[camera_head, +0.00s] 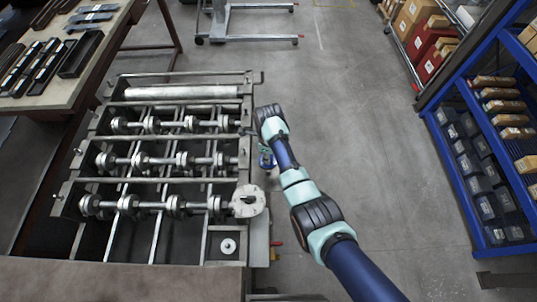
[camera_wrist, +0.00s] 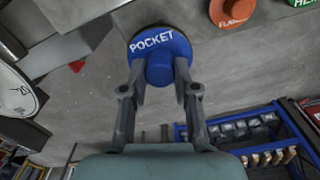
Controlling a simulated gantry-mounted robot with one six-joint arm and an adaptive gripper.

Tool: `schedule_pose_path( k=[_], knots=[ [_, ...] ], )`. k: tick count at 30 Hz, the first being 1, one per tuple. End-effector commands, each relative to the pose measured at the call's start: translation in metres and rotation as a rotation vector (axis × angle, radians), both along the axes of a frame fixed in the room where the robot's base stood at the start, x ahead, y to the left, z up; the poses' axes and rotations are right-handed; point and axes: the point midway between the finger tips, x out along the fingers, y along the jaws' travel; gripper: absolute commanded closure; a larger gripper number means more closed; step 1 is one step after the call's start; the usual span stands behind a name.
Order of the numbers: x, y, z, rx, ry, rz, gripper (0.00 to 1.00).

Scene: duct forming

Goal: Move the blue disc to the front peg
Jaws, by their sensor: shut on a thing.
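The blue disc (camera_wrist: 148,44), lettered "POCKET", has a raised round hub between the fingers in the wrist view. My gripper (camera_wrist: 162,80) is shut on that hub, one finger on each side. In the head view my gripper (camera_head: 266,160) is beside the right edge of the machine frame, with blue showing at its end. Part of an orange disc (camera_wrist: 230,10) and part of a green disc (camera_wrist: 303,3) show at the top right of the wrist view. I cannot make out the front peg in either view.
The machine frame (camera_head: 178,181) with several rollers fills the left of the head view. A round white dial (camera_head: 249,201) stands at its right corner, close to my gripper. A blue shelf rack (camera_head: 467,200) is at the right. The floor between is clear.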

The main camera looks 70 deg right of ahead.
Motion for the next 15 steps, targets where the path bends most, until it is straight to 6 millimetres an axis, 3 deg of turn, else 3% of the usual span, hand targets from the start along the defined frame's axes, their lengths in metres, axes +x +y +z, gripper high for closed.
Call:
schedule_pose_path(
  k=[15],
  knots=[
    [0.000, 0.000, -0.059, 0.000, 0.000, 0.000, 1.00]
  ],
)
